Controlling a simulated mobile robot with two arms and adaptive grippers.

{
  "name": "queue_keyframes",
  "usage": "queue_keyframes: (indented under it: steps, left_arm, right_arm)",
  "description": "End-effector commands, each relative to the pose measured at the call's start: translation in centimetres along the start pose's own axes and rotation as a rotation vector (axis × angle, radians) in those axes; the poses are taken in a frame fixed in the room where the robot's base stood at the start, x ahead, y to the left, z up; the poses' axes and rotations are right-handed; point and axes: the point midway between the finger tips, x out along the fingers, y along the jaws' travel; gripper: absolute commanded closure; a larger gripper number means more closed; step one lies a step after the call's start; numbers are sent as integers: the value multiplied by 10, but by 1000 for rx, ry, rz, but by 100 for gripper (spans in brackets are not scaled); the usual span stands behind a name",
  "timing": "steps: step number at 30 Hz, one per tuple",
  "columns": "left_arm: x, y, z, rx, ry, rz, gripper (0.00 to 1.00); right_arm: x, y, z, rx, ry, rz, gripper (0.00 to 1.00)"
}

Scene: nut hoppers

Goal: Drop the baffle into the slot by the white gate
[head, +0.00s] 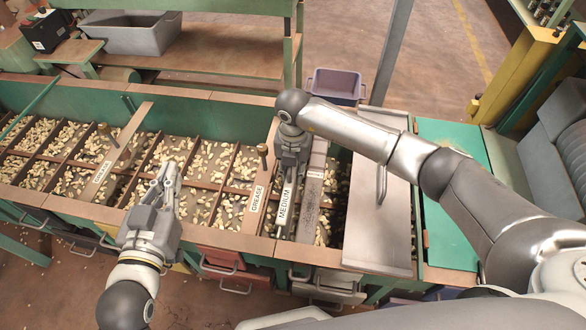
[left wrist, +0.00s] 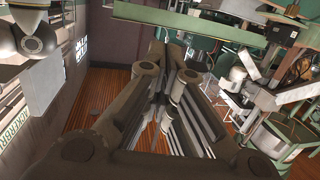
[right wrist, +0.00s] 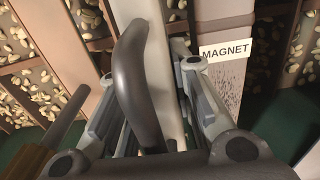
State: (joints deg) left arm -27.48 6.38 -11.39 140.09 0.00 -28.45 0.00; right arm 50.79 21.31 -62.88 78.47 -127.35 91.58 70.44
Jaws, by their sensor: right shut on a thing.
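My right gripper (head: 290,165) is over the right part of the nut trough, pointing down. In the right wrist view (right wrist: 155,125) it is shut on a dark curved handle (right wrist: 135,75) in front of a pale strip (right wrist: 168,50). I take this as the baffle; in the head view its pale face (head: 284,207) reads MEDIUM. Its lower edge is hidden, so I cannot tell whether it sits in a slot. A board marked MAGNET (right wrist: 226,90) stands close on its right. No gate is clearly white. My left gripper (head: 168,180) looks shut and empty above the nuts.
Boards marked GREASE (head: 257,197) cross the trough, with wooden pegs nearby. A grey metal plate (head: 378,235) with an upright handle covers the trough's right part. A green top (head: 450,240) lies further right. A grey bin (head: 130,35) stands on the back bench.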

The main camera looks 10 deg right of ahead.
Motion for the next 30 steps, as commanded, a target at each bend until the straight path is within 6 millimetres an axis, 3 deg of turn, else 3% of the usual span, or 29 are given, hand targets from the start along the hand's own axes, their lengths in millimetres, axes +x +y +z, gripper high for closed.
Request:
queue_keyframes:
  steps: [18, 19, 24, 30]
  left_arm:
    - [1, 2, -11, -1, 58, 3, 100]
    - [1, 2, -11, -1, 58, 3, 100]
    - [1, 2, -11, -1, 57, 3, 100]
    - [1, 2, -11, -1, 57, 3, 100]
  right_arm:
    - [3, 1, 0, 0, -1, 2, 100]
    - [3, 1, 0, 0, -1, 2, 76]
    - [3, 0, 0, 0, -1, 1, 54]
    - [4, 0, 0, 0, 0, -1, 54]
